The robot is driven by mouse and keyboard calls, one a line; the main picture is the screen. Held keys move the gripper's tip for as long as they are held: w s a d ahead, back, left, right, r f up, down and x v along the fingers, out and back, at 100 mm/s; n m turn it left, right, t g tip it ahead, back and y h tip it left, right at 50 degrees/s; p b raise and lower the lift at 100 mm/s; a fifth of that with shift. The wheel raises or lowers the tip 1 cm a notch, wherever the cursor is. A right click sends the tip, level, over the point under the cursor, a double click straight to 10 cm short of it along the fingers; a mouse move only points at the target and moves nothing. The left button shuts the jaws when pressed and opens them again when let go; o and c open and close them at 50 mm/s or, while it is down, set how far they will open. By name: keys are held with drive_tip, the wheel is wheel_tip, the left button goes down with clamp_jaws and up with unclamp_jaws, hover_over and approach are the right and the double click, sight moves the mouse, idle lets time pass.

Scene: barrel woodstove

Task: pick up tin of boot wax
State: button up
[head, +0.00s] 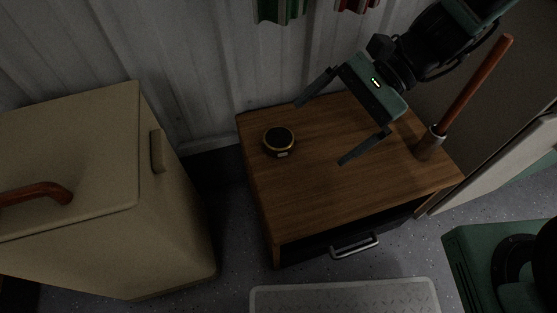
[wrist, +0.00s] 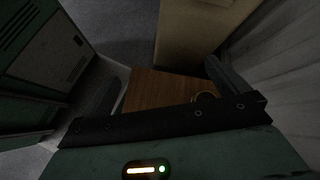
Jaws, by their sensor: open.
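The tin of boot wax (head: 279,140) is a small round tin with a dark top and a gold rim. It lies flat near the back left of the wooden cabinet top (head: 310,195). In the wrist view the tin (wrist: 204,98) is partly hidden behind my gripper's dark bar. My gripper (head: 321,131) is open and empty above the cabinet, its two fingers spread, to the right of the tin and apart from it. In the wrist view my gripper (wrist: 160,85) shows a finger on each side.
A wooden-handled tool (head: 468,95) stands upright at the cabinet's right end. A large beige box (head: 175,225) is left of the cabinet. A corrugated wall (head: 200,60) is behind. The cabinet's front middle is clear, above a drawer handle (head: 354,246).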

drive_tip(key=w+d+f+m+t+y+b, duration=0.1)
drive_tip(key=w+f+m+t+b, duration=0.1)
drive_tip(key=w+f+m+b, duration=0.1)
drive_tip(key=w+d+f+m+t+y+b, duration=0.1)
drive_tip(key=w+f+m+b, duration=0.3)
drive_tip(key=f, duration=0.4)
drive_tip(key=w+d+f+m+t+y+b, duration=0.1)
drive_tip(key=w+d+f+m+t+b, duration=0.1)
drive_tip(key=w+f+m+t+b, duration=0.1)
drive_tip(key=shift+w+d+f+b, duration=0.1)
drive_tip(key=shift+w+f+b, duration=0.45)
drive_tip(key=shift+f, duration=0.35)
drive_tip(key=shift+w+f+b, duration=0.35)
drive_tip(key=shift+w+f, duration=0.3)
drive_tip(key=shift+f, duration=0.2)
drive_tip(key=b, duration=0.3)
approach(281, 138)
drive_tip(key=a, duration=0.1)
drive_tip(key=f, duration=0.1)
drive_tip(key=a+f, duration=0.1)
drive_tip(key=shift+w+a+y, duration=0.3)
drive_tip(key=shift+b+x, duration=2)
drive_tip(key=shift+x, duration=0.95)
drive_tip(key=shift+r, duration=0.2)
drive_tip(key=c, duration=1.2)
